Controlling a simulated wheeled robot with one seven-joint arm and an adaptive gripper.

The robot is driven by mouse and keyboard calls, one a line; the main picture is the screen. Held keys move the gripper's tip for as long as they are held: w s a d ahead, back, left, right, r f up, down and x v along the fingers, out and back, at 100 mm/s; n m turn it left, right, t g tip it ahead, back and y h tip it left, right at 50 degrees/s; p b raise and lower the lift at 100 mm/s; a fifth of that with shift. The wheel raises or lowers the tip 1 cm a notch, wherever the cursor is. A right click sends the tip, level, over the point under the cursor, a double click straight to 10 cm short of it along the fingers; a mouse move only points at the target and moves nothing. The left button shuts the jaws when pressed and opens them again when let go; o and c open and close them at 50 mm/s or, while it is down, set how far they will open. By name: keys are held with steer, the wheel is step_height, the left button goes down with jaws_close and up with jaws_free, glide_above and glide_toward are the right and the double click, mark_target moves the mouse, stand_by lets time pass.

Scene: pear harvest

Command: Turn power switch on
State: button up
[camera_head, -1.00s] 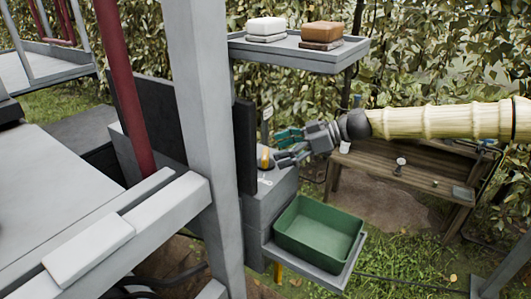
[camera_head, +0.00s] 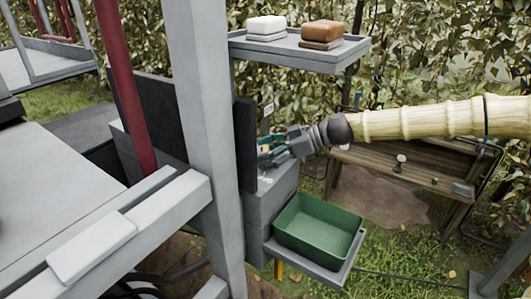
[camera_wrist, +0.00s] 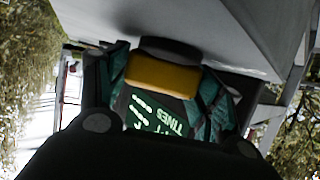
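The yellow power switch (camera_wrist: 163,73) shows in the wrist view, with a dark round part behind it, on the grey box. The same grey box (camera_head: 270,205) stands beside the post in the head view, where my gripper hides the switch. My gripper (camera_head: 262,150) is at the top of that box. In the wrist view its teal fingers stand apart, one at each side of the switch. I cannot tell whether they touch it. A dark green lettered surface shows between the fingers, below the switch.
A green bin (camera_head: 318,226) sits on a low shelf right of the box. A grey shelf (camera_head: 297,53) above holds a white and a brown block. A grey post (camera_head: 205,130) and dark panel stand close left. A wooden bench (camera_head: 405,180) is behind my arm.

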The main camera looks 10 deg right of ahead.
steer(key=c, duration=0.3)
steer(key=shift+c, duration=0.2)
steer(key=shift+m+t+b, duration=0.3)
steer(key=shift+t+b, duration=0.1)
steer(key=shift+b, duration=0.15)
steer(key=shift+s+f+m+t+h+b, duration=0.1)
steer(key=shift+m+t+h+b, duration=0.4)
steer(key=shift+m+t+b, duration=0.5)
steer(key=shift+m+t+h+b, duration=0.6)
steer(key=shift+m+t+h, duration=0.2)
steer(key=shift+m+t, duration=0.3)
steer(key=m+t+h, duration=0.3)
steer(key=shift+r+m, duration=0.25)
steer(key=shift+m, duration=0.15)
steer(key=shift+m+t+h+p, duration=0.55)
steer(key=shift+m+h, duration=0.55)
steer(key=shift+h, duration=0.4)
steer(key=shift+m+t+h, duration=0.25)
steer(key=shift+m+h, duration=0.45)
